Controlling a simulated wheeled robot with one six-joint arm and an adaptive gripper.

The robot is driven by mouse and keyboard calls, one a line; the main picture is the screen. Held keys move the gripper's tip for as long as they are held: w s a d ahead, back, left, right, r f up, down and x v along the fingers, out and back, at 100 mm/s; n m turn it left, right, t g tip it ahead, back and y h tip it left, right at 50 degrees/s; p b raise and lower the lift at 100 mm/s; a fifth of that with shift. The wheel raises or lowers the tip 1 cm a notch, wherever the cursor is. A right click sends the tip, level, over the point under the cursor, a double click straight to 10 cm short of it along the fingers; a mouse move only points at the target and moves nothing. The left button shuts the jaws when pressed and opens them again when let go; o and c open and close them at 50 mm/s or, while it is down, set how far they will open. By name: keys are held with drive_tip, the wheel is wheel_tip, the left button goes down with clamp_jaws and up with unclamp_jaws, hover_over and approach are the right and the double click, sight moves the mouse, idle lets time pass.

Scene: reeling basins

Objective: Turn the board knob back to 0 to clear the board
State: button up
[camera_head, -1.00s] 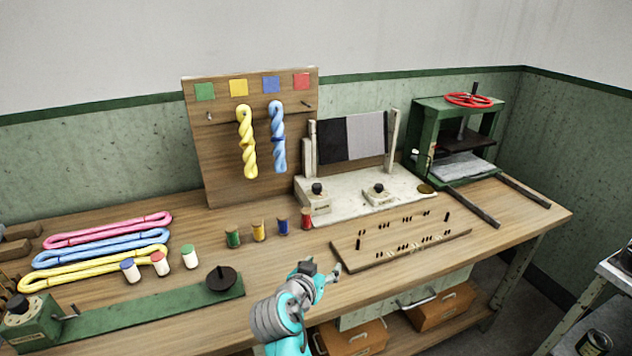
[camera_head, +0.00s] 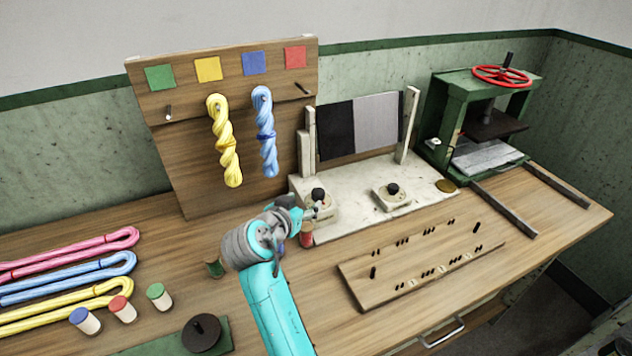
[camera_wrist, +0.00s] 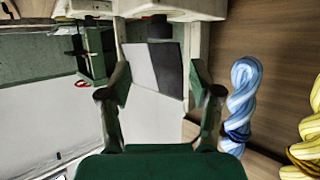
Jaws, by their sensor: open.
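A cream stand (camera_head: 350,214) holds a board (camera_head: 360,126), half black and half grey, between two posts. Two small boxes with black knobs sit on the stand: a left knob (camera_head: 318,194) and a right knob (camera_head: 393,189). Which one is the board knob, and their settings, I cannot read. My gripper (camera_head: 312,208) is open and empty, close in front of the left knob; whether it touches is unclear. In the wrist view, my gripper's fingers (camera_wrist: 160,86) are spread, with the board (camera_wrist: 157,70) behind them and a dark knob (camera_wrist: 159,27) above.
A red spool (camera_head: 307,236) stands just below my gripper. A wooden peg rack (camera_head: 425,290) lies in front of the stand. A yellow skein (camera_head: 225,140) and a blue skein (camera_head: 265,130) hang at left. A green press (camera_head: 455,110) stands at right.

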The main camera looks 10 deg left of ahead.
sight(318, 192)
drive_tip(key=x, duration=1)
drive_tip(key=shift+w+f, duration=0.15)
drive_tip(key=shift+w, duration=0.15)
drive_tip(key=c, duration=1.2)
